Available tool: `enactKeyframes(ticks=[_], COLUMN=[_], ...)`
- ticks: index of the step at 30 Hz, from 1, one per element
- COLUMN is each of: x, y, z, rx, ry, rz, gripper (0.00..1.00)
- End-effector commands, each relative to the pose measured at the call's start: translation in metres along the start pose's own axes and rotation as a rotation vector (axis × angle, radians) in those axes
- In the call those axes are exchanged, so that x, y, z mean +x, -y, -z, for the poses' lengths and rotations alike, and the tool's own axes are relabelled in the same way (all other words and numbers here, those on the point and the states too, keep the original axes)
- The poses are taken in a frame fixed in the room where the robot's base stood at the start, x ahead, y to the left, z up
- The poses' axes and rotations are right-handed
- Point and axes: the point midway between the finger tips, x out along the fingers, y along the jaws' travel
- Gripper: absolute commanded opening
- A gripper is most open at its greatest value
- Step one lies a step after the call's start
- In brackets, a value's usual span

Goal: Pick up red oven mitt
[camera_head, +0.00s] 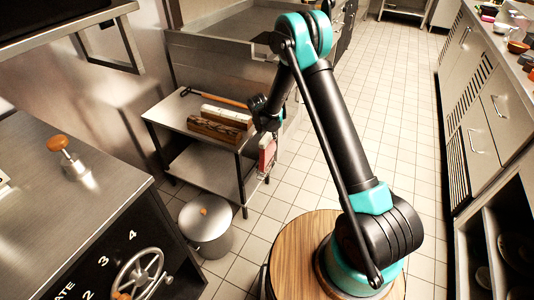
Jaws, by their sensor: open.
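A red item with a pale edge, which looks like the red oven mitt (267,154), hangs at the right end of the small steel table. It is small in the picture, and its far side is hidden. My gripper (267,126), dark and at the end of my teal and black arm, is close above the mitt. It is open, but its fingers are small and hard to make out. I cannot tell whether it touches the mitt.
The steel table (178,122) holds wooden blocks (217,128) and a long-handled tool (212,97). A lidded metal pot (206,222) stands on the tiled floor near it. A steel counter (60,195) is at left, cabinets (478,115) at right.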

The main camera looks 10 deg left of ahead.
Motion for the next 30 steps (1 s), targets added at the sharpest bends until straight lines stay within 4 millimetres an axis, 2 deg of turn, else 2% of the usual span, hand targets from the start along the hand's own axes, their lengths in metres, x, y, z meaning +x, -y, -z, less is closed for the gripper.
enactKeyframes(ticks=[5,15,25,26,30], x=[0.009,0.051,0.058,0.058,0.058], y=[0.0,-0.002,-0.002,-0.002,-0.002], z=[0.0,0.002,0.002,0.002,0.002], rx=[0.0,0.001,0.0,0.0,0.0], ry=[0.0,0.0,0.0,0.0,0.0], rz=[0.0,0.0,0.0,0.0,0.0], gripper=[0.55,0.55,0.55,0.54,0.37])
